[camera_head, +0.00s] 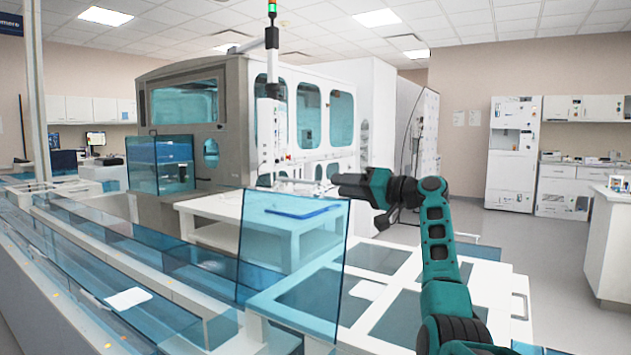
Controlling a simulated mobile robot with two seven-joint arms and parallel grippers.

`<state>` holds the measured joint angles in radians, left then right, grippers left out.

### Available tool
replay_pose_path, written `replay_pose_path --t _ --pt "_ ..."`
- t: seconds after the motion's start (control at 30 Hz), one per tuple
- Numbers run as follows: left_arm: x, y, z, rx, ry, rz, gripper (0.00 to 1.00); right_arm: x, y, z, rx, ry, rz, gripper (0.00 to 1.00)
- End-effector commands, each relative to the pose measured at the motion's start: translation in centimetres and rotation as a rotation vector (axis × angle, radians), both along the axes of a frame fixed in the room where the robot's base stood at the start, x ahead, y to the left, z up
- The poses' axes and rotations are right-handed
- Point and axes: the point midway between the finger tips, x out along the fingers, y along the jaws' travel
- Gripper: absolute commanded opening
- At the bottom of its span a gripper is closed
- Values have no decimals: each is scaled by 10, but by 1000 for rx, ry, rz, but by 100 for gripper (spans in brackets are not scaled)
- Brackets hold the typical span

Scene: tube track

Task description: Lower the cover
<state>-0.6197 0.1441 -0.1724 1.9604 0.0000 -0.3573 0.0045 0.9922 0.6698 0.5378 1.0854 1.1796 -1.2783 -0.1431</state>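A clear blue panel (292,262), which looks like the raised cover, stands nearly upright on the white-framed track in the middle of the view. My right arm comes in from the bottom right. My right gripper (318,185) points left, just above the panel's top edge near its right corner in the picture. Its fingers are small and partly lost against the pale machine behind, so I cannot tell whether they are open or touch the panel. My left gripper is out of view.
A second upright blue panel (160,165) stands farther back at left. A long clear-walled track (120,270) runs along the left. A white table (262,212) with a blue tray (303,211) stands behind the panel, before a large grey machine (190,120). Floor at right is open.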

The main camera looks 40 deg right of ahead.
Motion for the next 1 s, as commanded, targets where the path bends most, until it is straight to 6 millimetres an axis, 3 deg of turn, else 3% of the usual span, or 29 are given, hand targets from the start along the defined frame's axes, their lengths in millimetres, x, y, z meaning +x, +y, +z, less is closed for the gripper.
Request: replay_pose_path --t 0.2,0.4,0.93,1.0 --pt "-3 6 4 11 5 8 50 43 13 2 4 0 2 38" --pt "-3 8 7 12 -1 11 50 67 19 1 2 1 0 38" --pt "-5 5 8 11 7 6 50 80 23 0 -1 0 -1 38" --pt "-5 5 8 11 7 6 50 80 23 0 -1 0 -1 33"
